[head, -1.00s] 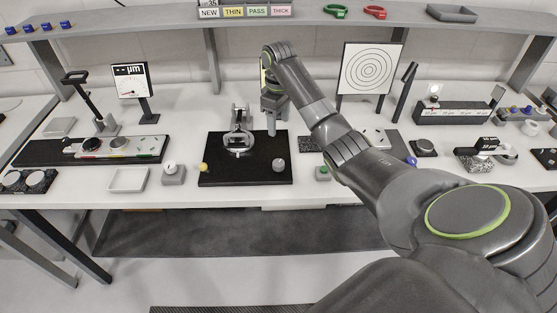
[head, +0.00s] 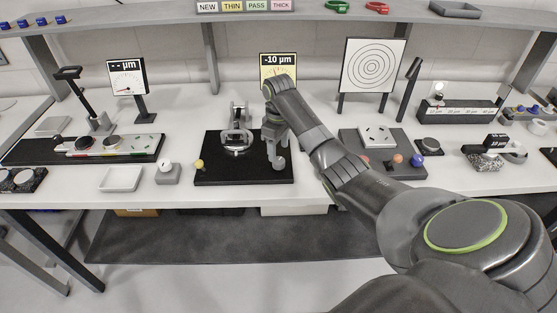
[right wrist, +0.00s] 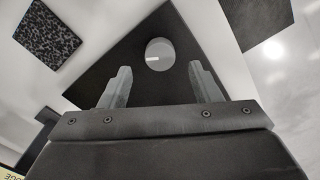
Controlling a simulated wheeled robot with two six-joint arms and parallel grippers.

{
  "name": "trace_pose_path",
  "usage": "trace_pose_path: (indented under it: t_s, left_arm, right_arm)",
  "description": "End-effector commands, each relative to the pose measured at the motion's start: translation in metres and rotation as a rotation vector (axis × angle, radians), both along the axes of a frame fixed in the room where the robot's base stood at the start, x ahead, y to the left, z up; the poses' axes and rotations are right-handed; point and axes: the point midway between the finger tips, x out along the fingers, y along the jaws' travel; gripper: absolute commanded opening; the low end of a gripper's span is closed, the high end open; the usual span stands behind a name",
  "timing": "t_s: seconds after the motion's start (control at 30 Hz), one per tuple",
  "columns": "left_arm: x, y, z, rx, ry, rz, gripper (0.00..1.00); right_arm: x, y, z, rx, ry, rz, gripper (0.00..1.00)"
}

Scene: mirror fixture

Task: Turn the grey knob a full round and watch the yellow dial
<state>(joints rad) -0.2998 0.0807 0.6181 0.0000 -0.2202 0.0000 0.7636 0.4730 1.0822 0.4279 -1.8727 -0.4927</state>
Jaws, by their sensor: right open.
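The grey knob (right wrist: 159,54) is a round disc with a small white mark, on the black board (right wrist: 125,60) in the right wrist view. My right gripper (right wrist: 160,76) is open, with one finger to each side of the knob in that picture. I cannot tell how much height lies between fingertips and knob. My left gripper is out of view.
A metal mirror mount (head: 237,135) and a small yellow ball (head: 199,163) are on the same board, left of my gripper.

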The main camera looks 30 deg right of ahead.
Motion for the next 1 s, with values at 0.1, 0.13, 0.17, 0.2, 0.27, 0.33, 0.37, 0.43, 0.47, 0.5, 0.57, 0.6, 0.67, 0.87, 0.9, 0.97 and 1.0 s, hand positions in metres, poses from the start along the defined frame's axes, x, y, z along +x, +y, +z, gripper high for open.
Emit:
trace_pose_path:
  t_s: [0.1, 0.13, 0.17, 0.2, 0.27, 0.33, 0.37, 0.43, 0.47, 0.5, 0.57, 0.6, 0.67, 0.87, 0.9, 0.97, 1.0]
  left_arm:
    - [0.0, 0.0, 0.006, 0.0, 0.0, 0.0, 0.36]
    - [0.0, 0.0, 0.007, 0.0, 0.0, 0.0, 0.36]
    - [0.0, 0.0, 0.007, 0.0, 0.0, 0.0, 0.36]
    - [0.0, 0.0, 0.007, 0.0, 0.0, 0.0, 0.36]
    - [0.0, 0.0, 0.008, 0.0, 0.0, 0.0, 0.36]
    - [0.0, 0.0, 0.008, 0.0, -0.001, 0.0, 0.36]
    - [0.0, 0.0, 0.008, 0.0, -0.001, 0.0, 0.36]
    - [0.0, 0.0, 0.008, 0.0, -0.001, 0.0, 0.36]
    - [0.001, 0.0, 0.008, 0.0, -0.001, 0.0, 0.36]
    - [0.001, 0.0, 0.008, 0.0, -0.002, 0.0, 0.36]
    - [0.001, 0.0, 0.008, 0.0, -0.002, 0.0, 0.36]
    - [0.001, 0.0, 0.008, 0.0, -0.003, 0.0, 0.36]
    - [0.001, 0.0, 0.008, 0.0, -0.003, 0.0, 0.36]
    - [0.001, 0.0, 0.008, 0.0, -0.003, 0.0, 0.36]
    - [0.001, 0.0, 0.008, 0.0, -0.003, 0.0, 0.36]
    - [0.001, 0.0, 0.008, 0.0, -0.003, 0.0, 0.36]
    - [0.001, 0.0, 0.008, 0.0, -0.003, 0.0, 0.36]
  right_arm:
    - [-0.001, 0.001, -0.021, 0.001, 0.005, 0.0, 0.57]
    - [-0.001, 0.001, -0.026, 0.0, 0.004, 0.0, 0.57]
    - [-0.001, 0.0, -0.03, 0.0, 0.004, 0.0, 0.57]
    - [0.0, 0.0, -0.035, 0.001, 0.003, 0.0, 0.57]
    - [0.0, 0.0, -0.041, 0.0, 0.001, -0.001, 0.57]
    - [0.0, 0.0, -0.045, 0.0, 0.001, -0.001, 0.57]
    - [0.0, 0.0, -0.047, 0.0, 0.001, 0.0, 0.57]
    - [0.0, 0.0, -0.049, -0.001, 0.0, 0.0, 0.57]
    - [0.0, 0.0, -0.05, 0.0, -0.001, 0.0, 0.57]
    - [0.0, 0.0, -0.05, 0.0, -0.001, 0.0, 0.57]
    - [0.0, 0.0, -0.05, 0.0, -0.001, 0.0, 0.57]
    - [0.0, 0.0, -0.05, 0.0, -0.001, 0.0, 0.57]
    - [0.0, 0.0, -0.05, -0.001, 0.0, 0.0, 0.57]
    - [0.0, 0.0, -0.05, -0.001, 0.0, 0.0, 0.34]
    - [0.0, 0.0, -0.05, -0.001, 0.0, 0.0, 0.28]
    - [0.0, 0.0, -0.05, -0.001, 0.0, 0.0, 0.21]
    - [0.0, 0.0, -0.05, -0.001, 0.0, 0.0, 0.15]
